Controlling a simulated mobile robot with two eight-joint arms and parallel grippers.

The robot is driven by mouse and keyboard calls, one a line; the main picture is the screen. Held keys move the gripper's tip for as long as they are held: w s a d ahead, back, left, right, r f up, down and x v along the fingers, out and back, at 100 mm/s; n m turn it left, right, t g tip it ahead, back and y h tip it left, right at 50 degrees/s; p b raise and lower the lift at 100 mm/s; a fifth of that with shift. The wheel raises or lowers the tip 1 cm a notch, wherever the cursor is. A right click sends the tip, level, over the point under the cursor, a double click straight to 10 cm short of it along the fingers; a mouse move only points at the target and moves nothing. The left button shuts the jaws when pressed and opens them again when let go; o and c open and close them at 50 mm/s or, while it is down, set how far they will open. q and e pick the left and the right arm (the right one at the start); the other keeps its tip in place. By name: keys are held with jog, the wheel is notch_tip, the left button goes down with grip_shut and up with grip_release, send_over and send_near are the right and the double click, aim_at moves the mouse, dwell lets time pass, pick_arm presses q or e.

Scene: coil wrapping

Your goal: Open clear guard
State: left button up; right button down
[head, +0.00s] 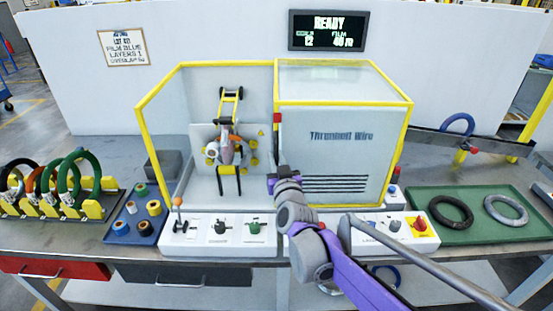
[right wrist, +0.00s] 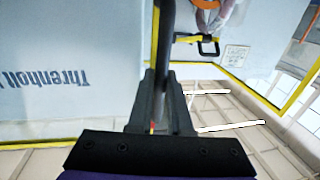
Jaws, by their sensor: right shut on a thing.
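The yellow-edged wrapping machine (head: 343,150) stands at the middle of the bench. Its left bay is see-through at the front, and the wrapping head (head: 228,150) shows inside. A dark upright bar handle (head: 278,140) runs between the bay and the lettered panel. My right gripper (head: 279,172) is shut on this handle. The right wrist view shows the dark bar (right wrist: 167,35) between the fingers (right wrist: 165,85), with the lettered panel to the left and the bay to the right. I cannot tell where the clear guard's edges lie. My left gripper is not in view.
Coils on a rack (head: 90,207) and a blue tray of spools (head: 133,218) stand left. Control boxes (head: 190,240) line the bench front. A green tray (head: 480,235) holds two rings at right. A display (head: 327,30) reads READY.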

jog(key=c, duration=0.8)
grip_release()
jog(key=shift+c, duration=0.2)
jog(key=shift+s, duration=0.1)
jog(key=s+d, duration=0.2)
jog(key=s, duration=0.8)
jog(key=shift+s+b, duration=0.2)
jog(key=shift+b, duration=0.2)
jog(key=shift+d, duration=0.1)
jog(key=s+d+f+g+h+p, duration=0.1)
jog(key=s+d+f+g, duration=0.3)
jog(key=s, duration=0.5)
jog(key=s+d+f+m+g+h+p, duration=0.1)
jog(key=s+d+f+g, duration=0.3)
jog(key=s, duration=0.5)
jog(key=s+d+f+m+g+h+p, duration=0.1)
jog(key=s+d+f+g+p, duration=0.1)
jog(key=s+d+f+g, duration=0.2)
jog(key=s+d+f, duration=0.3)
jog(key=s+f, duration=0.1)
jog(key=s, duration=0.1)
jog(key=shift+s+d+f+p, duration=0.2)
jog(key=shift+s+d+p, duration=0.05)
jog(key=shift+p, duration=0.15)
